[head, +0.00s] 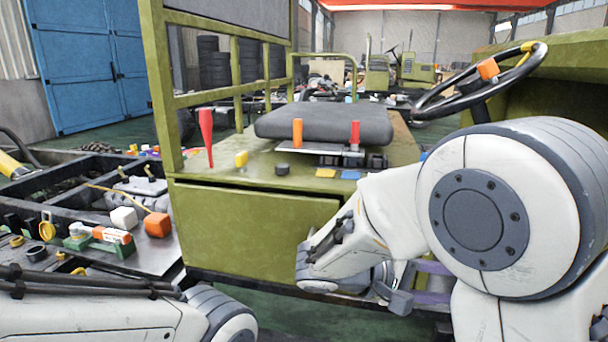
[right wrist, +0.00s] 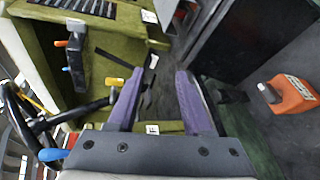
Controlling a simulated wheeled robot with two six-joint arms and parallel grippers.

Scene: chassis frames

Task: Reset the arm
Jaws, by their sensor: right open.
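My right arm reaches in from the right in the head view, bent in front of the green vehicle chassis (head: 255,228). Its purple fingers show only partly in the head view, low behind the arm. In the right wrist view the two purple fingers of my right gripper (right wrist: 158,88) stand apart with nothing between them. Part of the olive-green chassis (right wrist: 70,95) lies beyond and to the left of them. My left arm crosses the lower left of the head view; its gripper is out of the picture.
A seat (head: 325,122), a steering wheel (head: 480,82) and small coloured parts are on the chassis. A parts tray (head: 160,258) stands at the left. An orange canister (right wrist: 292,95) is at the right in the wrist view. Dark green floor (right wrist: 262,150) shows beside the right finger.

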